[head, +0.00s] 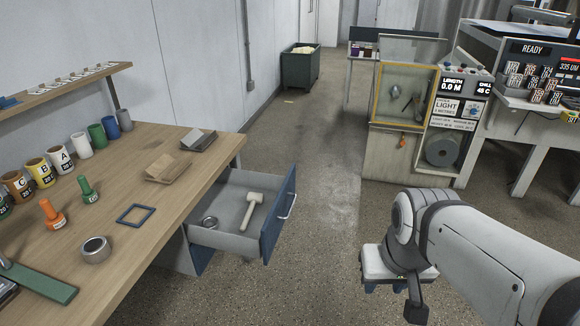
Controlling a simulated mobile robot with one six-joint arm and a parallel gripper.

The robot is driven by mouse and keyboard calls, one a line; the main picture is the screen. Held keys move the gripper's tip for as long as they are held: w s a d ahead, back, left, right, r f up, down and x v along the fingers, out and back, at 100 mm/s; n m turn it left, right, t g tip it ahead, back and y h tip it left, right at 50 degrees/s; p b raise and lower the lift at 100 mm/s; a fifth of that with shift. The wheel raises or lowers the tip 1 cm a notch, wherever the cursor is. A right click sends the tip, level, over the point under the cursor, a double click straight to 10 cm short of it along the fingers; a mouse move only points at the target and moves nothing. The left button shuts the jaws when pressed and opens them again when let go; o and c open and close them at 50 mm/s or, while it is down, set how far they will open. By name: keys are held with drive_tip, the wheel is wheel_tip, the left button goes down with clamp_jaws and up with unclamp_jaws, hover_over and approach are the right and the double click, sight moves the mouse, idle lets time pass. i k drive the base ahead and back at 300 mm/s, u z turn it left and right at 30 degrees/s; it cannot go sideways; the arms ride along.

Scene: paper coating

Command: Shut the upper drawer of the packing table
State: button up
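The wooden-topped packing table (130,270) stands at the left. Its upper drawer (222,240) is pulled well out from the table's right side. The drawer has grey walls, a blue front (279,215) and a pale bar handle (289,205) on its outer face. A pale mallet (249,210) and a metal ring (209,222) lie inside it. My arm comes in from the lower right.
Bare floor (320,240) lies between the drawer front and my arm. Cups, stamps, a blue frame (136,215) and another metal ring (95,249) are on the tabletop. A cabinet with a light panel (405,92) stands behind my arm, and a green bin (300,66) is farther back.

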sight(226, 201)
drive_tip(key=u, duration=0.1)
drive_tip(key=i, duration=0.85)
drive_tip(key=u, duration=0.5)
